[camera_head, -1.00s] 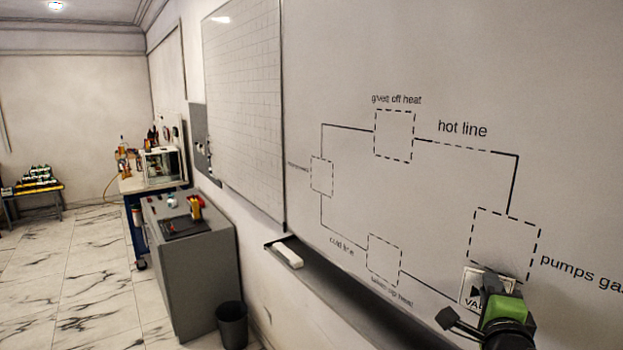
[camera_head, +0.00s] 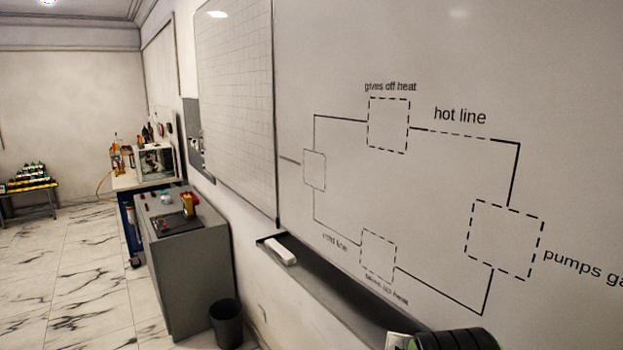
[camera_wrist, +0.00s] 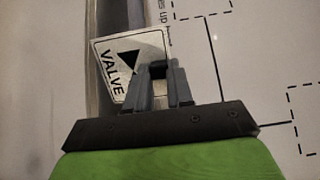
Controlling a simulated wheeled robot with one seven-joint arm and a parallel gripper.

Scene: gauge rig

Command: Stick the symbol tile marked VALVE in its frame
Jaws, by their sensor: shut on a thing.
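The white tile marked VALVE (camera_wrist: 122,68), with a black symbol, is tilted between the fingers of my gripper (camera_wrist: 166,82) in the wrist view. My gripper is shut on it, and the fingers cover part of its face. In the head view only a sliver of the tile (camera_head: 398,341) shows at the bottom edge, beside my green and black wrist. The whiteboard (camera_head: 440,190) bears empty dashed frames: a top one (camera_head: 388,125), a small left one (camera_head: 314,169), a bottom one (camera_head: 378,256) and a right one (camera_head: 505,240). I cannot read a label for the left frame.
A dark ledge (camera_head: 330,290) with a white eraser (camera_head: 281,251) runs under the board. A grey cabinet (camera_head: 190,270), a black bin (camera_head: 227,322) and a workbench (camera_head: 150,182) stand to the left. The tiled floor at far left is open.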

